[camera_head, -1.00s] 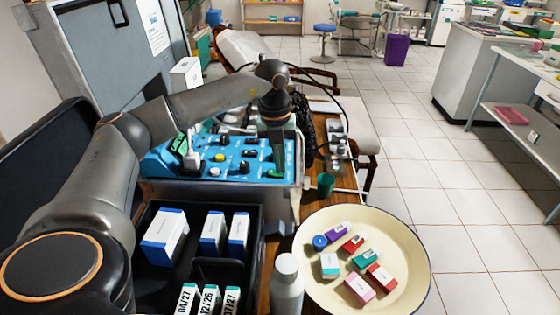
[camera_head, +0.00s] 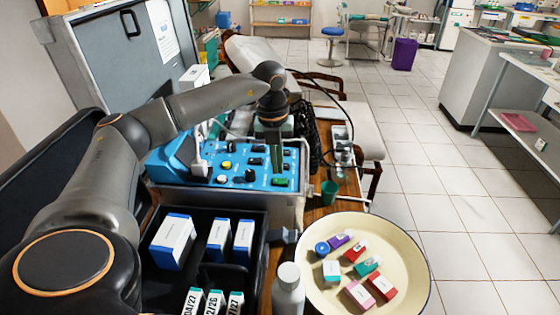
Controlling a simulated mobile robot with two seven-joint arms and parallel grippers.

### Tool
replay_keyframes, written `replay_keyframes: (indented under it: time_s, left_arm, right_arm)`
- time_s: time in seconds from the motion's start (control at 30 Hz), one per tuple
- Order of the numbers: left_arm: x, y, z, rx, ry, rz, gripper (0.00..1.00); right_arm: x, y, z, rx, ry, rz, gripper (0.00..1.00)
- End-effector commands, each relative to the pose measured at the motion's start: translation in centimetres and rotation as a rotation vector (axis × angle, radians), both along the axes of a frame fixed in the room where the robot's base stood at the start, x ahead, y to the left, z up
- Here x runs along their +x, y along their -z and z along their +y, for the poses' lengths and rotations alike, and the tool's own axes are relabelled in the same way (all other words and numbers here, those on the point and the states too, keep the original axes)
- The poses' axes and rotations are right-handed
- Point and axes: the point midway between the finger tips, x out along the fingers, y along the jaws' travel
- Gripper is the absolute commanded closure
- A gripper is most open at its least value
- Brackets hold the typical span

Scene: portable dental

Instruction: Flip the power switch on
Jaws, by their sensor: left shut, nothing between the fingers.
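The blue control panel (camera_head: 215,178) of the portable dental unit sits in its metal case at left of centre. A green switch (camera_head: 281,182) is at the panel's front right corner. Whether it is on or off is too small to tell. My left gripper (camera_head: 278,166) points down over the right part of the panel, shut and empty. Its tips are just behind the green switch in the picture; I cannot tell whether they touch it. The gripper hides part of the panel behind it. My right gripper is not in view.
A black tray (camera_head: 208,279) with white-and-blue boxes is in front of the panel. A cream basin (camera_head: 412,248) with small boxes, a grey bottle (camera_head: 287,290) and a green cup (camera_head: 329,192) stand to the right. The raised case lid (camera_head: 105,65) is behind left.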

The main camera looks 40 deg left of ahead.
Motion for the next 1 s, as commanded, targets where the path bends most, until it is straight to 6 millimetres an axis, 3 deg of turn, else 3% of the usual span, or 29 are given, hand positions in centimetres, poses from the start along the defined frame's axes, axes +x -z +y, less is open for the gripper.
replay_keyframes:
  time_s: [0.03, 0.1, 0.2, 0.5, 0.7, 1.0]
  left_arm:
    - [-0.1, -1.6, 0.3, 0.001, -0.002, 0.001, 1.00]
    - [-0.2, -2.7, 0.7, 0.001, -0.003, 0.002, 1.00]
    - [-0.1, -4.7, 0.8, -0.001, -0.001, -0.005, 1.00]
    - [-0.4, -10.3, 1.1, 0.000, 0.000, -0.001, 1.00]
    - [-0.6, -11.5, 1.1, 0.000, 0.000, 0.001, 1.00]
    - [-0.6, -11.6, 1.1, 0.000, 0.000, 0.001, 1.00]
  right_arm:
    - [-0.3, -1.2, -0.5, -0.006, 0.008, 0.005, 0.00]
    - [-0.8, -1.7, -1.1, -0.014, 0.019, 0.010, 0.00]
    - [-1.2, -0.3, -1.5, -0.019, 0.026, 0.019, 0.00]
    - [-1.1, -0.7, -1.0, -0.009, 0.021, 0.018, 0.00]
    - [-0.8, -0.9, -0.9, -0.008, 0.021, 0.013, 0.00]
    - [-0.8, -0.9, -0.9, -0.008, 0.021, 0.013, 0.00]
